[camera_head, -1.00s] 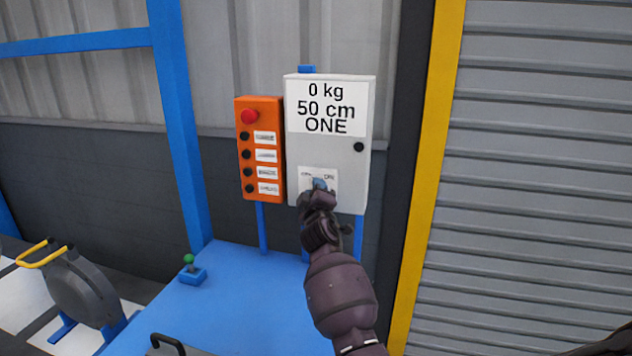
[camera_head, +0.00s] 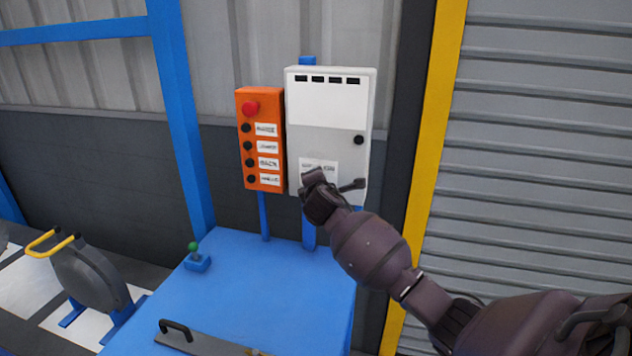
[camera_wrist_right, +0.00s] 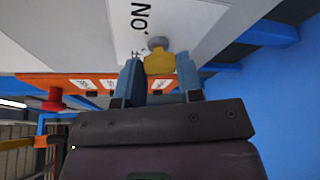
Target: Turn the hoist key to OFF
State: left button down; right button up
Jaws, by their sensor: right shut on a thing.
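The hoist key has a yellow bow (camera_wrist_right: 159,64) and sits in a round grey lock (camera_wrist_right: 158,43) on the light grey control box (camera_head: 331,151). My right gripper (camera_wrist_right: 160,78) is shut on the key, with a blue-grey finger at each side of it. In the head view my right gripper (camera_head: 316,181) covers the key and part of its white label (camera_head: 319,165). The word ON shows on the label in the wrist view; the other word is partly hidden. The box's display (camera_head: 327,98) is white with only several dark dashes. My left gripper is not in view.
An orange button box (camera_head: 261,140) with a red knob stands left of the control box. Below is a blue table (camera_head: 255,285) with a small green-topped joystick (camera_head: 195,257). A grey plate with a black handle (camera_head: 176,327) lies at the front.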

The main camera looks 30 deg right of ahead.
jog(key=shift+r+n+g, duration=0.1)
jog(key=shift+n+g, duration=0.8)
jog(key=shift+n, duration=0.7)
jog(key=o, duration=0.9)
jog(key=shift+o, duration=0.2)
jog(key=b+v, duration=0.1)
jog(key=v, duration=0.9)
jog(key=shift+s+a, duration=0.25)
